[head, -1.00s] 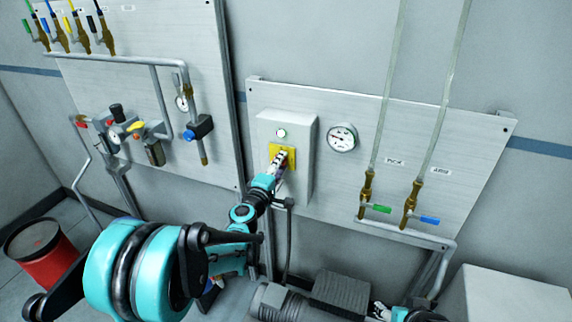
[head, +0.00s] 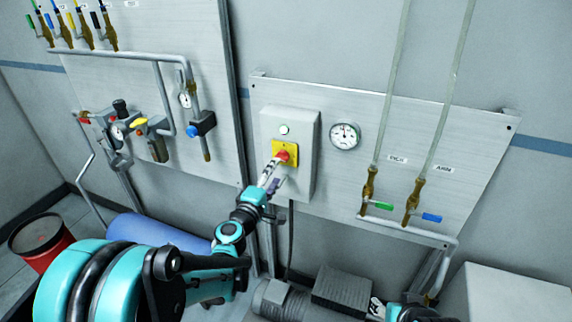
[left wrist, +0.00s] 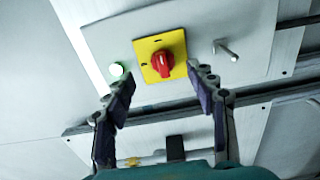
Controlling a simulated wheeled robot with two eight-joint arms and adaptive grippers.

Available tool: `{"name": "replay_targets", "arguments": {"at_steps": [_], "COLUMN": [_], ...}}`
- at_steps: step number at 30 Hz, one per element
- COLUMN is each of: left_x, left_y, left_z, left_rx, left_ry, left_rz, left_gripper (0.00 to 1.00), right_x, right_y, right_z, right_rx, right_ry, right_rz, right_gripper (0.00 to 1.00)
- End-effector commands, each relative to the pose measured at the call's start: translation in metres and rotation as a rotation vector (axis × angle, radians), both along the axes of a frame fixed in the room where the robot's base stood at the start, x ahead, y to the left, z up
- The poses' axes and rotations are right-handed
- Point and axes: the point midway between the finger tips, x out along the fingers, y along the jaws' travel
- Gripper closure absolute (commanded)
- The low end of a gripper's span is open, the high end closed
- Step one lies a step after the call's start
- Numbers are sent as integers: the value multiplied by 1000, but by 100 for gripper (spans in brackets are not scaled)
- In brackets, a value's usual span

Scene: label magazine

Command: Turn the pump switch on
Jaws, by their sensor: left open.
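The pump switch is a red rotary knob (head: 283,156) on a yellow plate (head: 291,148), on the front of a grey box (head: 304,127). A small round lamp (head: 284,129) sits above it and looks greenish white in the left wrist view (left wrist: 117,70). My left gripper (head: 272,170) is just in front of and below the knob, open and empty. In the left wrist view its fingers (left wrist: 161,84) are spread either side of the knob (left wrist: 163,63), apparently clear of it. My right gripper (head: 375,309) is low at the bottom edge, its jaws unclear.
A round gauge (head: 345,135) is right of the box. Valves with green (head: 384,206) and blue (head: 432,217) handles sit lower right. A motor-like pump (head: 285,301) stands below. A red bin (head: 40,240) and a blue cylinder (head: 155,230) are at lower left.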

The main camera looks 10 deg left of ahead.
Motion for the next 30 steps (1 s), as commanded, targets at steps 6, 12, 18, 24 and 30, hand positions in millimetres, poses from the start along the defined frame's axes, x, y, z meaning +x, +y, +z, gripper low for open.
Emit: {"name": "replay_targets", "arguments": {"at_steps": [6, 12, 18, 24, 30], "left_x": [-34, -43, -43, -43, -66], "left_y": [7, 8, 8, 7, -21], "left_z": [0, 0, 0, 1, 7], "left_rx": [0, 0, 0, 5, 207], "left_ry": [0, 0, 0, 1, 28], "left_rz": [1, 0, 0, -3, -104], "left_gripper": [44, 44, 44, 44, 44], "right_x": [0, 0, 0, 0, 0], "right_y": [0, 0, 0, 0, 0], "right_z": [0, 0, 0, 0, 0], "right_rx": [1, 1, 1, 1, 1], "right_ry": [0, 0, 0, 0, 0], "right_rz": [-1, -1, -1, -1, -1], "right_gripper": [47, 47, 47, 47, 47]}}
